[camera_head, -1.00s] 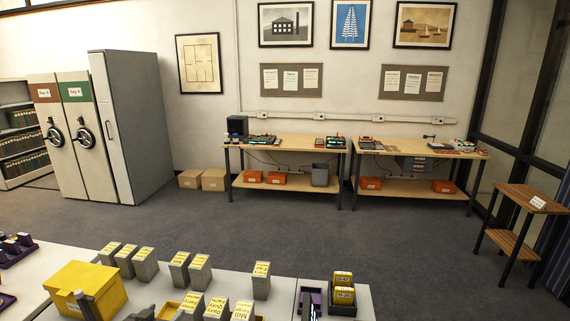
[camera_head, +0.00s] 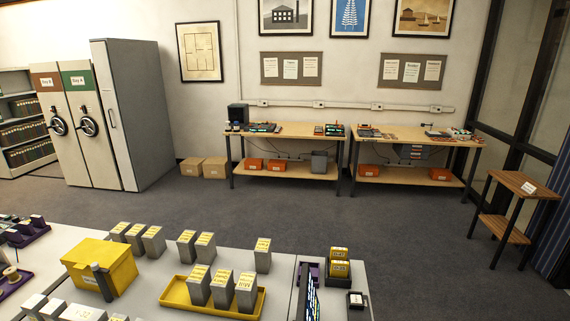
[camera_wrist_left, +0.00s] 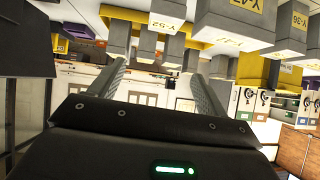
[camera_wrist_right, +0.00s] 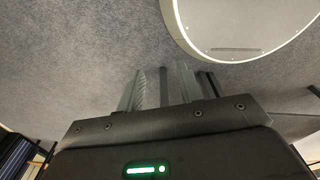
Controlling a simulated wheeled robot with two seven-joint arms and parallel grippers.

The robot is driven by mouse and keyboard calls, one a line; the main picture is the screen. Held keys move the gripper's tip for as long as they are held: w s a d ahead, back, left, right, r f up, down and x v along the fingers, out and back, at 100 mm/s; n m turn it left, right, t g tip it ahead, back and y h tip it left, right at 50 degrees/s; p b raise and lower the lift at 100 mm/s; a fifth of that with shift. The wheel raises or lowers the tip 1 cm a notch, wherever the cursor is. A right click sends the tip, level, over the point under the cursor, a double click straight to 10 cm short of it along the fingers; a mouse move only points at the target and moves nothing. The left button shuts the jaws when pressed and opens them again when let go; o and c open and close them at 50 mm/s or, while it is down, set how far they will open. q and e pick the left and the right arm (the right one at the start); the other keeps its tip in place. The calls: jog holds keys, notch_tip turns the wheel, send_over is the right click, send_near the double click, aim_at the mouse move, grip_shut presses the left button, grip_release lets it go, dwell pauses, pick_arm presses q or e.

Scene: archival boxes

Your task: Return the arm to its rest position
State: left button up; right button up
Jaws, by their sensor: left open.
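My left gripper (camera_wrist_left: 160,92) is open in the left wrist view, with nothing seen between its fingers. That view is upside down; grey labelled boxes (camera_wrist_left: 245,28) and part of the yellow tray (camera_wrist_left: 196,8) show beyond and above the fingers. My right gripper (camera_wrist_right: 163,90) is over grey floor in the right wrist view; its fingers look close together, and nothing shows held. In the head view neither gripper can be clearly made out. A dark grey post (camera_head: 103,283) stands before the yellow box (camera_head: 90,262); I cannot tell what it belongs to.
The white table (camera_head: 285,260) holds several grey boxes, some in the yellow tray (camera_head: 180,302), and a dark holder with yellow boxes (camera_head: 339,266). Two workbenches (camera_head: 285,133) stand at the wall, with a wooden stand (camera_head: 515,183) at right. The floor (camera_head: 290,210) between is clear.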

pick_arm(q)
jog(key=s+d+f+g, duration=0.1)
jog(key=s+d+g, duration=0.25)
jog(key=s, duration=1.05)
jog(key=s+d+f+g, duration=0.15)
jog(key=s+g, duration=0.25)
jog(key=s, duration=1)
notch_tip(320, 180, down, 31)
jog(key=g+b, duration=0.1)
jog(key=b, duration=0.6)
jog(key=s+a+f+b, duration=0.1)
jog(key=s+f+b, duration=0.1)
jog(key=s+f, duration=0.7)
jog(key=s+a+f+g+y+b, duration=0.1)
jog(key=s+a+f+b, duration=0.1)
jog(key=s+f, duration=0.6)
notch_tip(320, 180, down, 6)
jog(key=shift+s+r+m+b, duration=0.1)
jog(key=shift+s+m+b, duration=0.3)
jog(key=shift+b, duration=0.35)
pick_arm(e)
notch_tip(320, 180, down, 13)
jog(key=s, duration=0.1)
jog(key=shift+r, duration=0.2)
